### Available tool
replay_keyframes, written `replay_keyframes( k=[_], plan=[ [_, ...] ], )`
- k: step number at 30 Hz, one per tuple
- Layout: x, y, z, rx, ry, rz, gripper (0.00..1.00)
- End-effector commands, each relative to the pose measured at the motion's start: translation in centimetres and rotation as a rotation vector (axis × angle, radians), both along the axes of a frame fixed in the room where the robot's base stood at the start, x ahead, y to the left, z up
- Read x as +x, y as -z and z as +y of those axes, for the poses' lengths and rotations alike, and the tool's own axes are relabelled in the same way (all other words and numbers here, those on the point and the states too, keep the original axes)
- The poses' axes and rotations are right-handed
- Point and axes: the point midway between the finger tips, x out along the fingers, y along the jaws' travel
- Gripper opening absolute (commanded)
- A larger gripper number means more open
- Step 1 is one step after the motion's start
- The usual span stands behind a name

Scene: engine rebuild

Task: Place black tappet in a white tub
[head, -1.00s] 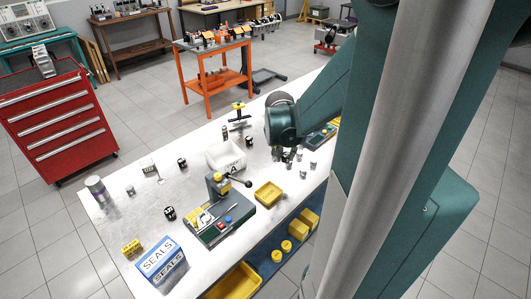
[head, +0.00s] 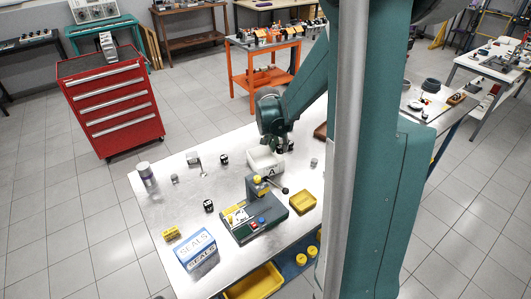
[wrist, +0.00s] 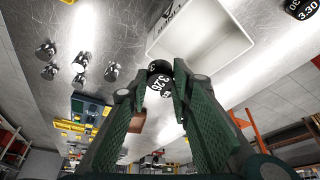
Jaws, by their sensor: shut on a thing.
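My gripper (wrist: 160,84) is shut on a black tappet marked 3.26 (wrist: 160,77), held between its fingertips. In the head view my gripper (head: 283,147) is at the back right of the white tub (head: 263,164), which carries the letter A. In the wrist view the white tub (wrist: 180,50) lies just beyond the held tappet, close to its rim; I cannot tell the height between them. The tub's visible inside looks empty. Other black tappets stand on the table, one left of the tub (head: 223,159) and one nearer the front (head: 209,206).
A black tappet marked 3.30 (wrist: 300,8) shows at the wrist view's corner. Several silver tappets (wrist: 80,62) stand on the other side. A fixture with a lever (head: 255,215), a yellow tray (head: 303,201) and a blue SEALS box (head: 196,250) stand in front of the tub.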

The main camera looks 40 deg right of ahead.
Motion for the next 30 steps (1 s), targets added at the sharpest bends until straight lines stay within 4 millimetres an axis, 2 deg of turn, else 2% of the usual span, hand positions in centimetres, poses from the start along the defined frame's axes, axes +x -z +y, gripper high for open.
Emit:
replay_keyframes(
  k=[3,9,15,25,30],
  plan=[
    [2.4,-0.1,1.7,-0.001,-0.009,0.0,0.1],
    [4.7,0.1,3.4,-0.003,-0.009,-0.001,0.1],
    [5.3,0.3,4.0,-0.004,-0.01,-0.001,0.1],
    [5.3,0.3,4.0,-0.004,-0.01,-0.001,0.1],
    [5.3,1.2,4.0,-0.004,-0.01,-0.001,0.1]
  ],
)
